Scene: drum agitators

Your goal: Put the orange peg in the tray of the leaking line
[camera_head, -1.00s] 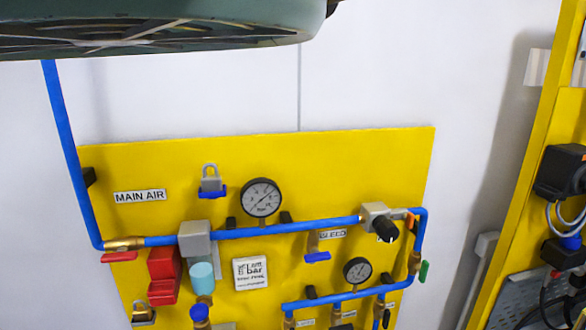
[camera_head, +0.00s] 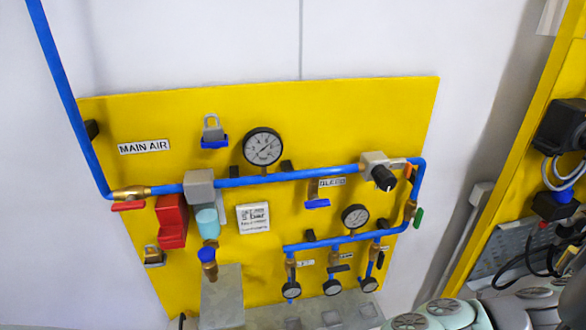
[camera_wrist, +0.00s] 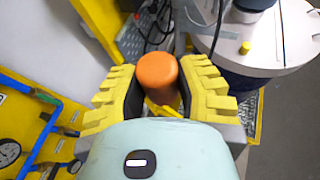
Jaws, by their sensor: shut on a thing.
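In the wrist view, my gripper (camera_wrist: 162,88) is shut on an orange peg (camera_wrist: 158,72), a rounded cylinder held between the two yellow-toothed fingers. The gripper is not visible in the head view. That view shows the yellow air panel (camera_head: 120,180) with blue pipes. Which line leaks cannot be told.
A large gauge (camera_head: 262,147), a black knob (camera_head: 384,178) and a red block (camera_head: 171,220) stick out from the panel. A yellow frame (camera_head: 530,120) with cables stands at the right. In the wrist view, a white round drum top (camera_wrist: 270,40) is close on the right.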

